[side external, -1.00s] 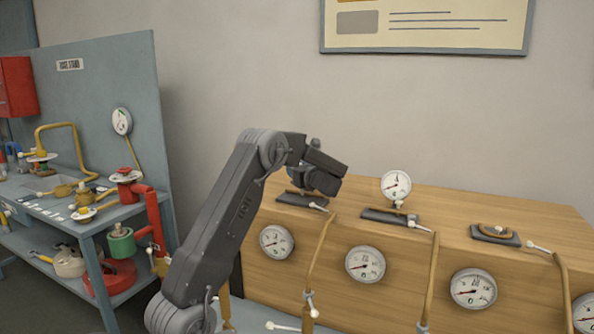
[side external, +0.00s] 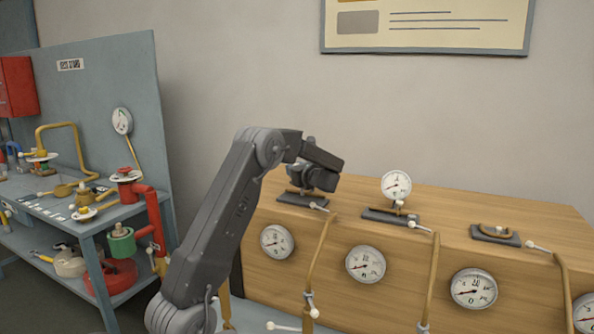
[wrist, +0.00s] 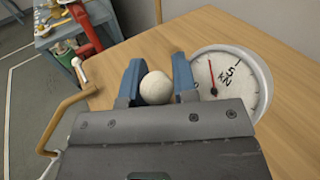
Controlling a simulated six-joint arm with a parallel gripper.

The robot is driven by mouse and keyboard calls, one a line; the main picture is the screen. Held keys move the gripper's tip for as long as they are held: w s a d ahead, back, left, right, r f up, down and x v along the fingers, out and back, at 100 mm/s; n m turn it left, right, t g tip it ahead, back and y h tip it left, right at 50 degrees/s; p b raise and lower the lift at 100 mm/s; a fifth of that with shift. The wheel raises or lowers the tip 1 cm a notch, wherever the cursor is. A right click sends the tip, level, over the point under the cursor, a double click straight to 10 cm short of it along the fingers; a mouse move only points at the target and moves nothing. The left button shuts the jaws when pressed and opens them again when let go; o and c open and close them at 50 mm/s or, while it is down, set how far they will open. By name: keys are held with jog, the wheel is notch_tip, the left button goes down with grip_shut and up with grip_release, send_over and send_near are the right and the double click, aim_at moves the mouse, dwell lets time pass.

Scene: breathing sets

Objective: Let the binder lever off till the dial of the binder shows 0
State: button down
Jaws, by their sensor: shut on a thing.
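My gripper (wrist: 156,76) has its two blue fingers on either side of a round white knob (wrist: 155,89) in the wrist view, shut on it. I take the knob to be the end of the binder lever; the lever's shaft is hidden. Right beside the fingers is a round white dial (wrist: 240,88) marked in kN. In the side view my gripper (side external: 311,181) is over the leftmost dark base plate (side external: 300,199) on the wooden bench, hiding the knob.
The wooden bench (side external: 540,213) carries a second station with an upright gauge (side external: 396,186) and a third with a brass fitting (side external: 494,229). Brass pipes with white-tipped levers run down its front, beside front gauges (side external: 277,242). A grey test stand (side external: 160,150) stands at left.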

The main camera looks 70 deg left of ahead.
jog(key=shift+s+a+f+n+t+h, duration=0.35)
jog(key=shift+s+a+n+h, duration=0.3)
jog(key=shift+h, duration=0.25)
jog(key=shift+s+a+f+n+t+h, duration=0.35)
jog(key=shift+s+a+f+n+h, duration=0.25)
jog(key=shift+h, duration=0.5)
jog(key=shift+s+a+f+n+t+h, duration=0.25)
jog(key=shift+f+t+h, duration=0.1)
jog(key=shift+f+h, duration=0.15)
jog(key=shift+s+a+f+n+t+h, duration=0.1)
jog(key=shift+f+n+t+h, duration=0.1)
jog(key=shift+f+t+h, duration=0.25)
jog(key=shift+s+a+f+n+t+h, duration=0.15)
jog(key=shift+f+n+t+h, duration=0.2)
jog(key=shift+f+h, duration=0.25)
jog(key=c, duration=1.2)
grip_release()
jog(key=shift+r, duration=0.1)
